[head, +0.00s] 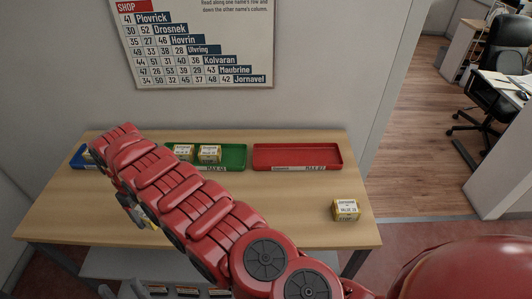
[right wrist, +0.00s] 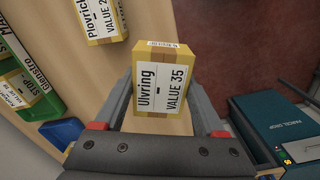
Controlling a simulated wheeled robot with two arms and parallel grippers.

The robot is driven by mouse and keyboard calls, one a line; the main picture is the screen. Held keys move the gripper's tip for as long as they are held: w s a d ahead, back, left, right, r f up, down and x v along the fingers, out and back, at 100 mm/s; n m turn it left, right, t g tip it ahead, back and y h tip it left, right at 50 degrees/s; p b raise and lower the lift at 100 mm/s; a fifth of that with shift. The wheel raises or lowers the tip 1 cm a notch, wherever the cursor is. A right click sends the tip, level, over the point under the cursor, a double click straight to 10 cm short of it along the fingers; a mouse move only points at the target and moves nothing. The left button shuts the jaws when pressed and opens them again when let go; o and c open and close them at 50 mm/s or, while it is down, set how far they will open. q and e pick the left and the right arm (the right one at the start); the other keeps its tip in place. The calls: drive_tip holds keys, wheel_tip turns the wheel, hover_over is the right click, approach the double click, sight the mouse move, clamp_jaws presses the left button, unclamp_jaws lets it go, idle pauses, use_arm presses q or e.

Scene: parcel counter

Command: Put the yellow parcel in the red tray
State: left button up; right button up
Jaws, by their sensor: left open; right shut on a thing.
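The red tray (head: 258,165) lies at the back right of the table and looks empty. My right gripper (right wrist: 160,100) is shut on a yellow parcel (right wrist: 150,54) labelled "Ulvring VALUE 35", which sits between its fingers in the right wrist view. In the head view my red arm hides most of that gripper, at the table's left side. Another yellow parcel (head: 345,209) stands on the table at the right front, apart from the tray. My left gripper (head: 118,290) is open at the lower left edge of the head view, partly cut off, below the table's front edge.
A green tray (head: 236,167) beside the red one holds yellow parcels. A blue tray (head: 77,163) at the far left is partly hidden by my arm. Another labelled parcel (right wrist: 100,18) shows in the right wrist view. The table between red tray and right-front parcel is clear.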

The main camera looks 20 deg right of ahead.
drive_tip(key=shift+w+d, duration=0.2)
drive_tip(key=shift+d, duration=0.05)
drive_tip(key=shift+w+d+r, duration=0.1)
drive_tip(key=shift+d+r, duration=0.1)
drive_tip(key=shift+d, duration=0.1)
